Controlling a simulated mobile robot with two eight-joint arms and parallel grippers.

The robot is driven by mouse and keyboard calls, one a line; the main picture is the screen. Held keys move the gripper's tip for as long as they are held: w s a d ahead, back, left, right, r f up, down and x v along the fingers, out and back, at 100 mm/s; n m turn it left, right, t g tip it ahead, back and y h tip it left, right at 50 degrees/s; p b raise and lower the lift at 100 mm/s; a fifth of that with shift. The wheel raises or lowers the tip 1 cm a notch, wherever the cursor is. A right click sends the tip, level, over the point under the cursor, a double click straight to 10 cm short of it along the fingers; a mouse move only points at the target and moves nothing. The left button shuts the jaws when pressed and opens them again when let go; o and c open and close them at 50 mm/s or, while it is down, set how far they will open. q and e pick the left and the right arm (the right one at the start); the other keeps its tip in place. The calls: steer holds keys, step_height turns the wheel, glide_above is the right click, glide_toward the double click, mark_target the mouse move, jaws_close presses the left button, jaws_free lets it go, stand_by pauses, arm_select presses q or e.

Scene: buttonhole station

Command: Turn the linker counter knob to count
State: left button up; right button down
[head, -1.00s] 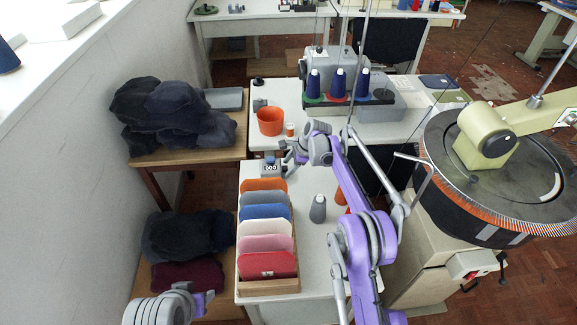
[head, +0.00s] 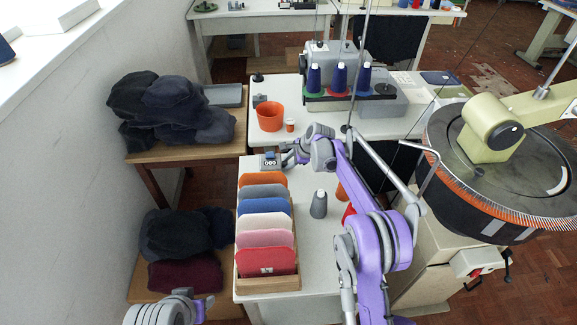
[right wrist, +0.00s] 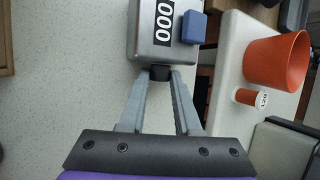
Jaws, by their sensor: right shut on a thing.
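The linker counter (head: 269,163) is a small grey box with a blue block on it, at the far end of the near table. In the right wrist view the counter (right wrist: 148,40) shows "000" in white on black, with the blue block (right wrist: 193,27) at its side. Its dark knob (right wrist: 160,73) sticks out of the side facing me. My right gripper (right wrist: 160,80) is shut on this knob, one fingertip on each side; it also shows in the head view (head: 285,158). My left gripper (head: 206,304) is at the bottom left, away from the counter; its jaw opening is unclear.
A wooden box (head: 268,284) of coloured fabric pieces stands in front of the counter. A grey cone (head: 319,204) stands to its right. An orange tub (head: 270,117) and small orange spool (head: 290,125) stand behind. The round linker machine (head: 500,170) is at right.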

steer(key=t+b, duration=0.2)
steer(key=b, duration=0.1)
steer(key=shift+s+f+n+t, duration=0.3)
steer(key=shift+s+f+t, duration=0.05)
steer(key=shift+t, duration=0.05)
steer(key=shift+r+t, duration=0.1)
steer(key=shift+t, duration=0.3)
steer(key=c, duration=0.6)
jaws_free()
